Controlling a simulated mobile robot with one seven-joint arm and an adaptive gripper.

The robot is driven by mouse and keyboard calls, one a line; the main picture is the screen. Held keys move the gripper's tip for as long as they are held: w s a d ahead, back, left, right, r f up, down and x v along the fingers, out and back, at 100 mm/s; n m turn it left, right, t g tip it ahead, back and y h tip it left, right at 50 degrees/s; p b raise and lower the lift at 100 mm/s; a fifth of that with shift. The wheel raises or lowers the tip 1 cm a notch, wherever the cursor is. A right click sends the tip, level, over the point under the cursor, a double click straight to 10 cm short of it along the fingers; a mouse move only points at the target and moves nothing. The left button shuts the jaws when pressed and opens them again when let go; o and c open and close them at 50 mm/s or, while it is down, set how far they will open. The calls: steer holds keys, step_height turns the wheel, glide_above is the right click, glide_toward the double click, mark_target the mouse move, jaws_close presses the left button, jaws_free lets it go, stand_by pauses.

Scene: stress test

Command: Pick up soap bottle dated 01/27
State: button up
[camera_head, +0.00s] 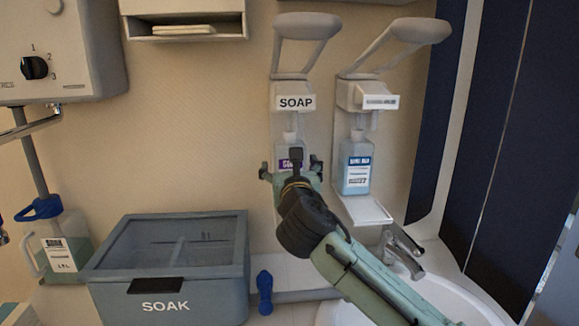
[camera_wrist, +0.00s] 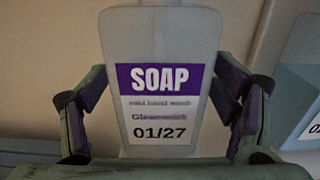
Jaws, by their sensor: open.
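The soap bottle (camera_wrist: 160,40) is pale and translucent, with a purple-and-white label reading SOAP and 01/27. It is upright in the wrist view, between the two fingers of my gripper (camera_wrist: 161,95). The fingers are open, one on each side; I cannot tell whether either touches it. In the head view the bottle (camera_head: 283,151) hangs in the left wall dispenser marked SOAP, and my gripper (camera_head: 291,172) is in front of it, hiding its lower part.
A second bottle (camera_head: 357,175) with a blue label is in the right dispenser (camera_head: 365,97), close by; its edge shows in the wrist view (camera_wrist: 300,85). Below are a sink (camera_head: 450,300), a tap (camera_head: 400,250), a SOAK box (camera_head: 165,285) and a blue-capped jug (camera_head: 62,245).

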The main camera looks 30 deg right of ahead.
steer(key=shift+c, duration=0.6)
steer(key=c, duration=1.1)
steer(key=shift+r, duration=0.15)
